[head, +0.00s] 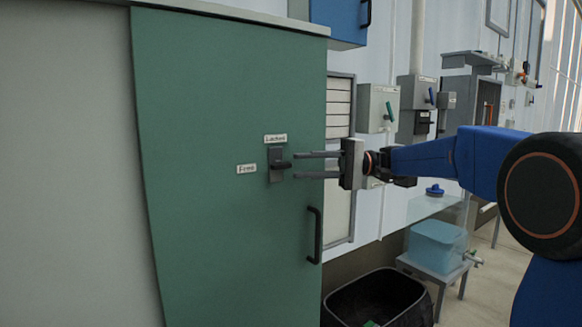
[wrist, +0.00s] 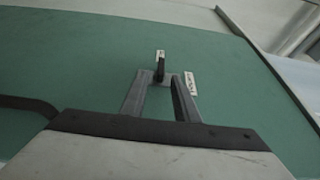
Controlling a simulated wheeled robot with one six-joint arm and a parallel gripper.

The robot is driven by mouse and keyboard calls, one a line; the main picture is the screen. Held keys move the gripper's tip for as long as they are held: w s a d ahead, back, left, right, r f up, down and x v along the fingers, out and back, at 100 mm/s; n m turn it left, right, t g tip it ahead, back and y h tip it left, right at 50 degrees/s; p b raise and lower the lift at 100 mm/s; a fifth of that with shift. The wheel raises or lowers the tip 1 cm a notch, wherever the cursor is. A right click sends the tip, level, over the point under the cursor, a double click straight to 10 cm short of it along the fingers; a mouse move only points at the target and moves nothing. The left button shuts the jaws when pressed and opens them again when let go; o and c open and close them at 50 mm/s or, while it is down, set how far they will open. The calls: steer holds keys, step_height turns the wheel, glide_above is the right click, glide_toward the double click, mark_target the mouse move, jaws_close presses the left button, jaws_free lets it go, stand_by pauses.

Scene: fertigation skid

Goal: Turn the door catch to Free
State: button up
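The door catch (head: 277,165) is a small dark lever on a grey plate on the green door (head: 215,230). A "Locked" label (head: 275,139) is above it and a "Free" label (head: 246,169) is to its left.
A dark door handle (head: 315,235) is below my gripper. A blue cabinet (head: 340,20) hangs above right. A black bin (head: 377,298) stands on the floor, with a blue tub (head: 437,245) on a stand beyond it. Grey boxes (head: 378,108) are on the wall behind.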

steer(key=v, duration=1.2)
steer(key=shift+s+d, duration=0.1)
steer(key=s+a+f+m+t+h, duration=0.3)
steer(key=s+f+h, duration=0.5)
steer(key=s+f, duration=0.85)
steer(key=s+d+f+t+h, duration=0.5)
steer(key=s+d+f+h, duration=0.4)
steer(key=s+d+f, duration=0.6)
steer(key=s+f, duration=0.2)
steer(key=s, duration=0.2)
steer(key=shift+d+n+t+h, duration=0.3)
steer(key=shift+n+h, duration=0.1)
steer(key=shift+o, duration=0.4)
steer(key=shift+s, duration=0.1)
